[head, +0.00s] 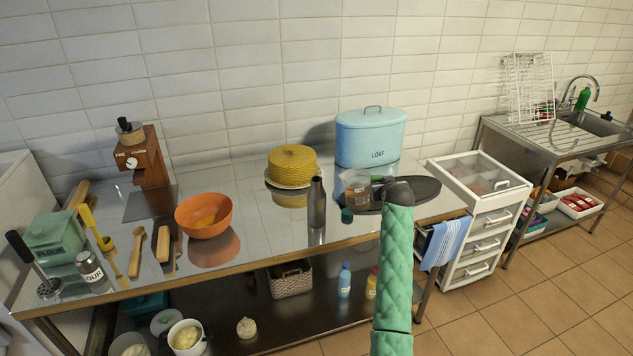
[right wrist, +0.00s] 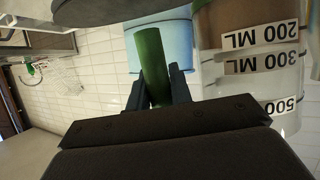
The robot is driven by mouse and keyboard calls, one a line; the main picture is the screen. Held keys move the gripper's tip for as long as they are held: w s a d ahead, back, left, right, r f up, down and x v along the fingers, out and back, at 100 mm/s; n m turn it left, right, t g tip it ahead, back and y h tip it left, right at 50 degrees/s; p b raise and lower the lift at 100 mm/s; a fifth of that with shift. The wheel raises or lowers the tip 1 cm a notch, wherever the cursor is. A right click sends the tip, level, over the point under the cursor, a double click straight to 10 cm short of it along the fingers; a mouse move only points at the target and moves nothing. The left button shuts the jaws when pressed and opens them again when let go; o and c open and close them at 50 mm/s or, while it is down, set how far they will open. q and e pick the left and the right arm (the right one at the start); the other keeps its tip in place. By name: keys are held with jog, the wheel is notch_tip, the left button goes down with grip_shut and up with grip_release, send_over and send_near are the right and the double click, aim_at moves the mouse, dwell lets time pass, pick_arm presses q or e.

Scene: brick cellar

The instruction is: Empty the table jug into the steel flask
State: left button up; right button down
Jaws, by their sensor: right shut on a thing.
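The clear jug (head: 356,195) has a brown content and black-on-white volume labels. It looks upright near the table's right part, beside the dark oval board; I cannot tell whether it touches the table. My right gripper (head: 381,183) is shut on its green handle, which shows between the fingers (right wrist: 157,85) in the right wrist view, with the jug body (right wrist: 250,60) to the right. The grey steel flask (head: 317,205) stands upright on the steel table to the left of the jug, apart from it. My left gripper is not in view.
A dark green lid-like piece (head: 347,215) sits between flask and jug. The oval board (head: 420,188) lies right of the jug. A blue loaf bin (head: 369,138) and yellow cake (head: 292,164) stand behind. An orange bowl (head: 204,215) is left; table between bowl and flask is clear.

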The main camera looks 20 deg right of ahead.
aim_at(380, 176)
jog(key=shift+n+g+h, duration=0.3)
jog(key=shift+n+h, duration=0.2)
jog(key=shift+n, duration=0.3)
jog(key=r, duration=0.1)
jog(key=a+r, duration=0.1)
jog(key=r, duration=0.1)
jog(key=shift+w+a+r, duration=0.3)
jog(key=shift+w+r, duration=0.05)
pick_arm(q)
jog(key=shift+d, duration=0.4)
pick_arm(e)
jog(key=w+a+r+n+g+h, duration=0.1)
jog(key=w+a+r+n+h, duration=0.1)
jog(key=r, duration=0.6)
jog(key=shift+w+a+r+n+h, duration=0.25)
jog(key=shift+a+n+h, duration=0.45)
jog(key=shift+a+n, duration=0.75)
